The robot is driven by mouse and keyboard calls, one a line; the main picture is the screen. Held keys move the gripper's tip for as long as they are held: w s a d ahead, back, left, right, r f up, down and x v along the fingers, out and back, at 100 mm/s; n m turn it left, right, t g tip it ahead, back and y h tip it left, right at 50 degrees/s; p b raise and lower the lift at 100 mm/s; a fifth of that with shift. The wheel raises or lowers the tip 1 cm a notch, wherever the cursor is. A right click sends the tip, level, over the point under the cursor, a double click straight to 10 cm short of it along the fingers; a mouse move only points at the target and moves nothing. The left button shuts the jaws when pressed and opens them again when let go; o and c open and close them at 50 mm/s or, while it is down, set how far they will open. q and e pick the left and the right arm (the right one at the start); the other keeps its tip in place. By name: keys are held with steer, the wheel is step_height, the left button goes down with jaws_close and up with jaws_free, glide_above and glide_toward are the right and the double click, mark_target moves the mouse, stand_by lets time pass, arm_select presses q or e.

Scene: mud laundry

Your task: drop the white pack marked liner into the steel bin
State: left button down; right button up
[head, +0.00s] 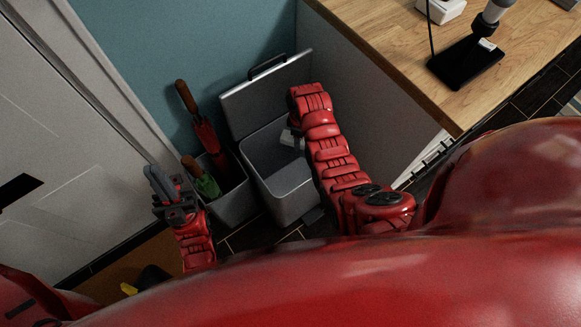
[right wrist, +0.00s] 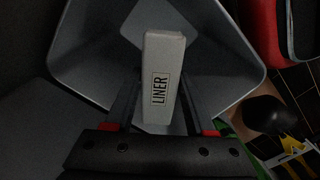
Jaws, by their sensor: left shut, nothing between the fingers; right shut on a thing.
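The steel bin (head: 283,197) stands on the floor with its lid (head: 262,92) raised at the back. The white pack (right wrist: 163,55), marked LINER, is held between the fingers of my right gripper (right wrist: 157,100), with the bin's open inside (right wrist: 88,50) around and beyond it.
A grey holder (head: 236,203) with a red umbrella (head: 207,137) and a green item (head: 206,186) stands just left of the bin. A wooden counter (head: 400,50) carrying a black lamp base (head: 465,62) is at the right. A door (head: 60,150) is at the left.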

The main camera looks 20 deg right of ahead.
steer(key=o, duration=1.4)
steer(key=shift+r, duration=0.1)
step_height(320, 180, up, 7)
steer(key=shift+w+f, duration=0.1)
steer(key=shift+f, duration=0.1)
step_height(320, 180, up, 11)
steer(key=p, duration=0.9)
steer(key=shift+f+p, duration=0.15)
steer(key=shift+p, duration=0.15)
